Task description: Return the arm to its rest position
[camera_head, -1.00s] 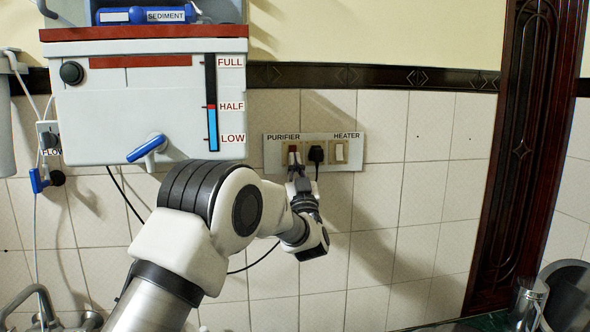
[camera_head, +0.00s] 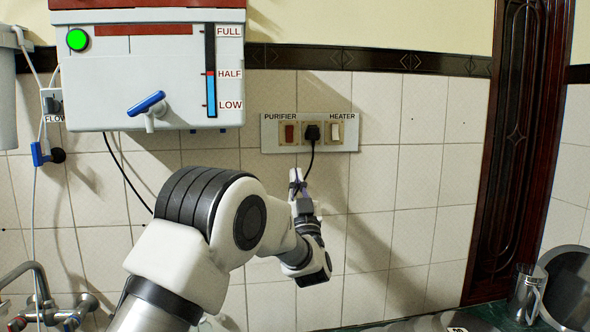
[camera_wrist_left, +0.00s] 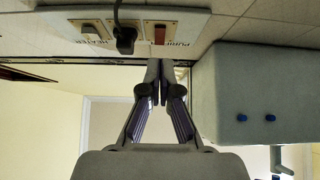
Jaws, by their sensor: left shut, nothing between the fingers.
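My left gripper (camera_head: 297,182) is in front of the tiled wall, a little below the switch panel (camera_head: 270,140) and apart from it. In the left wrist view the fingers of my left gripper (camera_wrist_left: 160,75) are together with nothing between them. The panel carries a brown PURIFIER switch (camera_head: 289,133), a black plug (camera_head: 311,132) with a cord, and a white HEATER switch (camera_head: 336,132). The white water purifier (camera_head: 130,85) hangs to the left; its round lamp (camera_head: 78,40) glows green and its level reads about half. My right gripper is not in view.
A blue-handled tap (camera_head: 147,104) sticks out from the purifier's front. A sink faucet (camera_head: 35,285) stands at lower left. A metal jug (camera_head: 524,295) and grey basin (camera_head: 570,285) are at lower right. The wall right of the panel is clear.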

